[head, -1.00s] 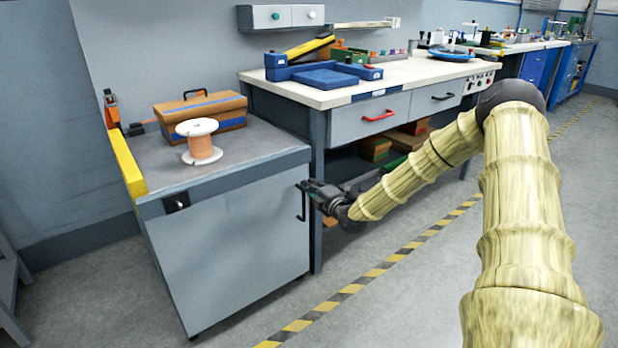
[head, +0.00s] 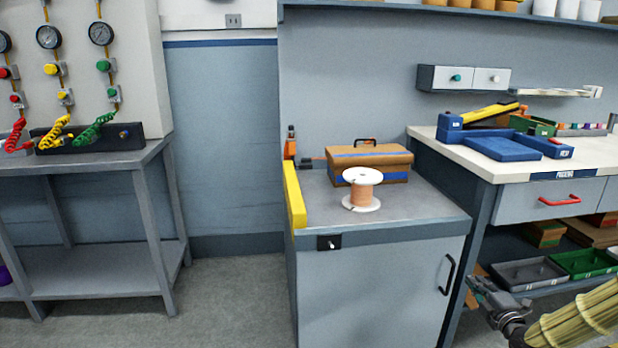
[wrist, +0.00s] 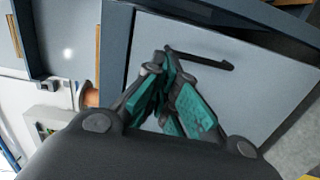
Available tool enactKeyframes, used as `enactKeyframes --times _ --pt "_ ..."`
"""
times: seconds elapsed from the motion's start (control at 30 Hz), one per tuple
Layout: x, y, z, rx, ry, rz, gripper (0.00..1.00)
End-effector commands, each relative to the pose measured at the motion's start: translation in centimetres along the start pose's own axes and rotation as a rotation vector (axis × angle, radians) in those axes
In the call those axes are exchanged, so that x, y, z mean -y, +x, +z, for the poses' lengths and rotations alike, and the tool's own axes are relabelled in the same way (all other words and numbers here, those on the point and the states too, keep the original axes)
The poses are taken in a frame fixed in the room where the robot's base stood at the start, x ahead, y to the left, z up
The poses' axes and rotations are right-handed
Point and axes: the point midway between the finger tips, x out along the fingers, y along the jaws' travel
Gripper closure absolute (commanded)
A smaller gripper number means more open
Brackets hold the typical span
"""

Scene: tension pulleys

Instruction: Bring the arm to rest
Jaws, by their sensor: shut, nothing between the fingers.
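My gripper (head: 497,301) is at the lower right of the head view, to the right of the grey cabinet (head: 378,295) and its black door handle (head: 448,275). In the wrist view my gripper (wrist: 178,95) shows dark links with teal pads close together and nothing between them. The cabinet door (wrist: 225,80) and its black handle (wrist: 198,59) lie beyond the fingers there. The gripper appears apart from the handle. The sleeved forearm (head: 580,325) runs out of the head view at the right.
A wire spool (head: 362,190) and a brown case (head: 369,162) stand on the cabinet. A white-topped workbench (head: 590,160) with blue trays is at the right. A grey table (head: 90,160) with coloured hoses is at the left. Floor between table and cabinet is clear.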

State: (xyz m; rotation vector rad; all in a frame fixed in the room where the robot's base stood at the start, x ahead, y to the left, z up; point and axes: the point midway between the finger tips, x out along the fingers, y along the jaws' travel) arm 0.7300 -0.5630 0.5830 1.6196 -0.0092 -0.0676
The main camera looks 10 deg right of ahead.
Motion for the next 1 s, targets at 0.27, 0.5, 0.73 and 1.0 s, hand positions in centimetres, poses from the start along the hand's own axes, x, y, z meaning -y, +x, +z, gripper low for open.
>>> enactKeyframes --times 0.27,0.5,0.73,1.0 --pt "6.8 -1.6 -7.2 -0.018 0.285 -0.248 1.00" --pt "13.9 -5.5 -13.8 0.054 0.557 -0.502 1.00" --pt "20.6 -11.7 -19.4 0.204 0.786 -0.736 1.00" --pt "27.2 -21.4 -24.7 0.482 1.003 -0.971 1.00"
